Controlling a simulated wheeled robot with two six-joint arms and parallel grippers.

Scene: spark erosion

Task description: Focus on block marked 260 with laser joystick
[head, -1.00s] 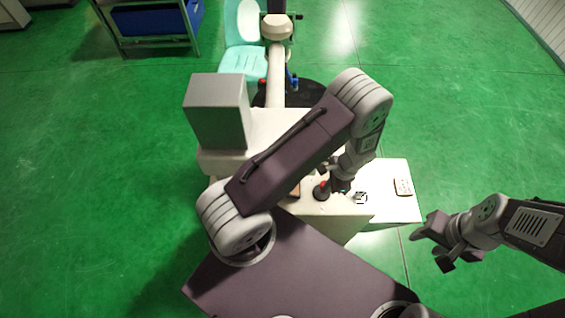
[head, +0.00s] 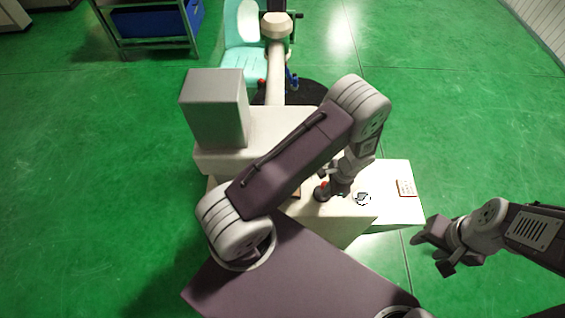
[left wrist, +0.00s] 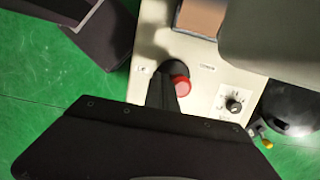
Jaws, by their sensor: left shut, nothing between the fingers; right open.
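The joystick (head: 321,191), dark with a red top, stands on the cream machine top in the head view. In the left wrist view its red top (left wrist: 181,86) shows beside the fingers, over a dark round base. My left gripper (head: 337,192) is shut, with its fingertips close against the right side of the joystick in the head view; the wrist view (left wrist: 163,88) shows the fingers together with nothing between them. I cannot tell whether they touch it. My right gripper (head: 445,252) is open and empty, over the floor at the right. I cannot make out a block marked 260.
A round dial (head: 362,198) lies right of the joystick; the wrist view shows its black knob (left wrist: 233,105). A small red-edged panel (head: 406,188) has marks too small to read. A grey box (head: 213,108) stands at the left, and a teal chair (head: 243,45) behind.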

